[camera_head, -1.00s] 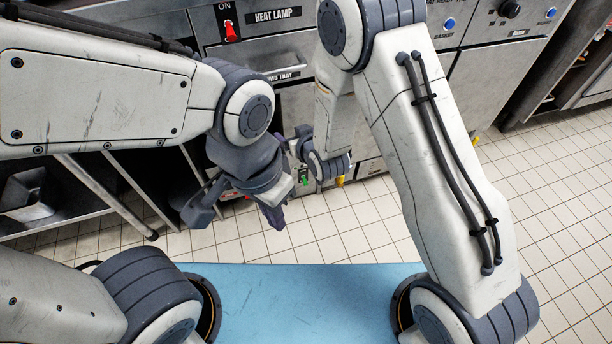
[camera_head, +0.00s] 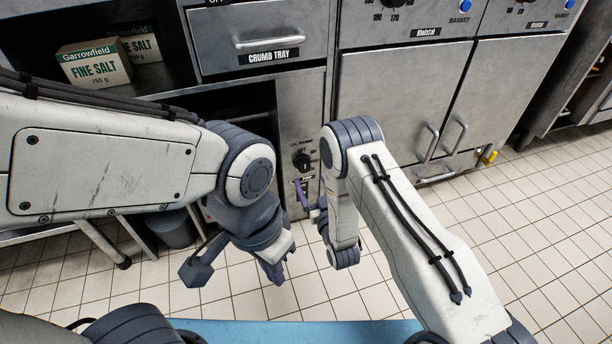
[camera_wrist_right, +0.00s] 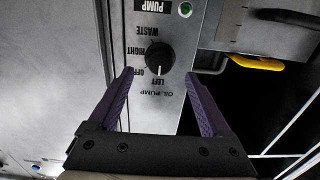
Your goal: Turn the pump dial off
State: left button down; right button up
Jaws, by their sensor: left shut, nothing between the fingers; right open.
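The pump dial is a black round knob (camera_wrist_right: 160,57) on a steel panel in the right wrist view, where the lettering is upside down. WASTE, RIGHT, OFF and LEFT are lettered around it, with OIL PUMP beside it. The dial also shows small in the head view (camera_head: 303,161). My right gripper (camera_wrist_right: 160,74) is open, its purple fingers either side of the dial in the picture; contact is not visible. In the head view it (camera_head: 309,202) is just below the dial. My left gripper (camera_head: 273,274) is shut and empty, lower down.
A green light (camera_wrist_right: 185,9) sits near the PUMP label. A yellow handle (camera_wrist_right: 257,63) sticks out beside the panel. Fryer cabinet doors (camera_head: 395,105) stand right of the panel; a crumb tray drawer (camera_head: 262,30) is above. Salt boxes (camera_head: 94,64) sit on a shelf at left. Tiled floor is open at right.

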aim_at(305, 169)
jog(key=b+x, duration=0.1)
jog(key=x, duration=0.3)
jog(key=shift+w+f+b, duration=0.1)
jog(key=shift+w+b, duration=0.1)
jog(key=shift+b, duration=0.2)
jog(key=shift+w+a, duration=0.25)
jog(key=shift+w, duration=0.35)
grip_shut()
